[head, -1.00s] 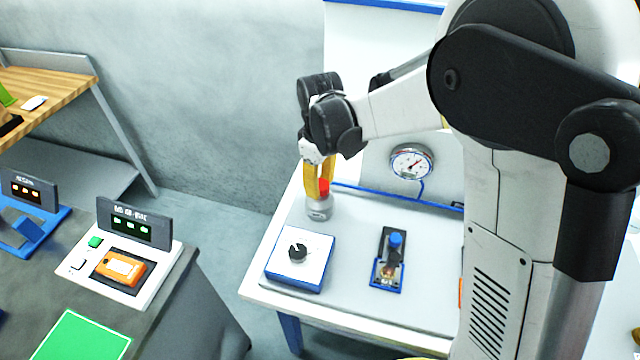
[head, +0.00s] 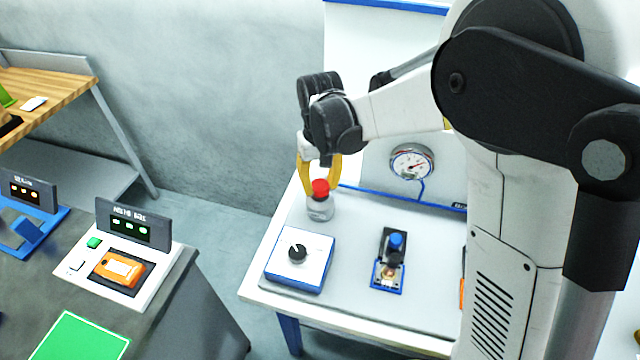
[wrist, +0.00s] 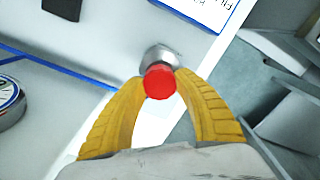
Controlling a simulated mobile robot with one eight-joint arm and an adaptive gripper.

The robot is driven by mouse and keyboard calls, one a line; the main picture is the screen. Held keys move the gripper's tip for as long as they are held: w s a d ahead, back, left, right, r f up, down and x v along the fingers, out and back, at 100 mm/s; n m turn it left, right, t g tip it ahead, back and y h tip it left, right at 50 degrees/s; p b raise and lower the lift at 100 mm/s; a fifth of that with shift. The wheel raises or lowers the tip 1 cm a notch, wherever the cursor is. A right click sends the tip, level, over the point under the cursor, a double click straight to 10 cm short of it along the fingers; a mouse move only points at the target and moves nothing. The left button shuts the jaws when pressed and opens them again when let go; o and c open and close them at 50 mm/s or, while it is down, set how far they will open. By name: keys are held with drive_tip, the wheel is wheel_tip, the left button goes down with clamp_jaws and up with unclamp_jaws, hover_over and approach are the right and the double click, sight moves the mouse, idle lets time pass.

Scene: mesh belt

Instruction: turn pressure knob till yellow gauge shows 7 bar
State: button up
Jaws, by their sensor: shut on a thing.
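A red knob (head: 320,188) tops a grey metal cylinder (head: 320,209) at the back left of the white bench. My gripper (head: 319,187) points down with its yellow fingers closed on the red knob from both sides. In the wrist view the knob (wrist: 160,81) sits between the fingertips, with the grey cylinder (wrist: 161,55) behind it. A round gauge (head: 411,161) with a white face and silver rim is on the panel behind the bench. Its red needle points right and slightly up; its numbers are too small to read. No yellow gauge is clearly visible.
A blue box with a white top and black dial (head: 297,254) stands in front of the red knob. A blue-buttoned device (head: 389,260) is to its right. A blue line (head: 422,191) runs below the gauge. Another bench with panels (head: 127,267) is at the left.

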sight(320, 185)
idle(0.5)
drive_tip(key=o, duration=1.2)
drive_tip(key=shift+o, duration=0.2)
wheel_tip(320, 185, up, 12)
drive_tip(key=s+d+f+m+t+b, duration=0.1)
drive_tip(key=s+d+f+t+b, duration=0.1)
drive_tip(key=s+d, duration=0.5)
drive_tip(key=s+d+f+m+t+b, duration=0.2)
drive_tip(key=s+d+t, duration=0.3)
drive_tip(key=s+d, duration=0.3)
drive_tip(key=s+b, duration=0.1)
drive_tip(key=s, duration=0.2)
drive_tip(key=shift+d+f, duration=0.25)
drive_tip(key=shift+f, duration=0.05)
